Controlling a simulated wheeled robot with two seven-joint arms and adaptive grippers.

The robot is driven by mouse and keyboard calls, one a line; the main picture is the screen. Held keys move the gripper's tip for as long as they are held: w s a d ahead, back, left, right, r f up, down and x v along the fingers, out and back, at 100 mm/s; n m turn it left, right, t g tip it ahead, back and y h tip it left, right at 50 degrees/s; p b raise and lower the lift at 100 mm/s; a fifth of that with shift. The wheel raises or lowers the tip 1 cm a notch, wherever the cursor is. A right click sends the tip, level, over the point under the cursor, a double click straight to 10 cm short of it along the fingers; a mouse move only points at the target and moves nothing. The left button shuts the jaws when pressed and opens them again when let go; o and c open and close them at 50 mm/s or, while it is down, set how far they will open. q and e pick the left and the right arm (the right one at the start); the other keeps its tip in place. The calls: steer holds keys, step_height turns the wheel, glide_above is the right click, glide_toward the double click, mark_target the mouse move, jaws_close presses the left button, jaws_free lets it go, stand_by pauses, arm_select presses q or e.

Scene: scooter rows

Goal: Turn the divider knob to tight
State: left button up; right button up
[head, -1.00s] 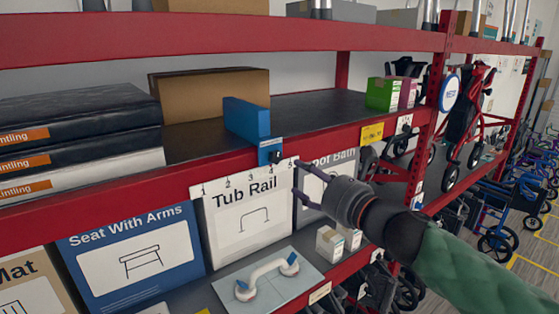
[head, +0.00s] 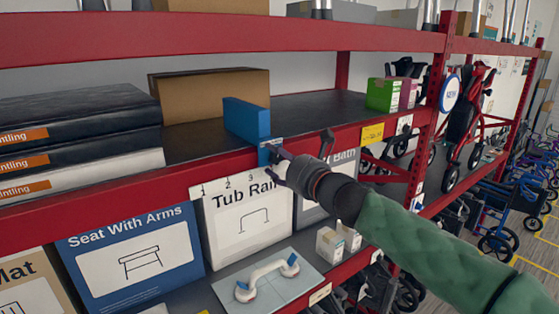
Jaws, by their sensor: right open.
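The blue divider (head: 246,119) stands upright on the middle shelf. Its blue front bracket (head: 265,151) hangs over the red shelf edge. The dark knob on that bracket is now covered or hard to pick out behind my gripper's finger. My right gripper (head: 299,147) is open, in front of the shelf edge just right of the bracket. One finger lies over the bracket and the other stands apart to the right. I cannot tell whether the finger touches the knob. My left gripper is out of view.
A numbered scale strip (head: 226,186) runs along the shelf edge, its right end hidden by my gripper. A brown box (head: 212,97) stands behind the divider. A green box (head: 382,94) is to the right. Below are the Tub Rail box (head: 247,222) and a white rail (head: 266,278).

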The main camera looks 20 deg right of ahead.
steer(key=c, duration=1.1)
steer(key=shift+c, duration=0.2)
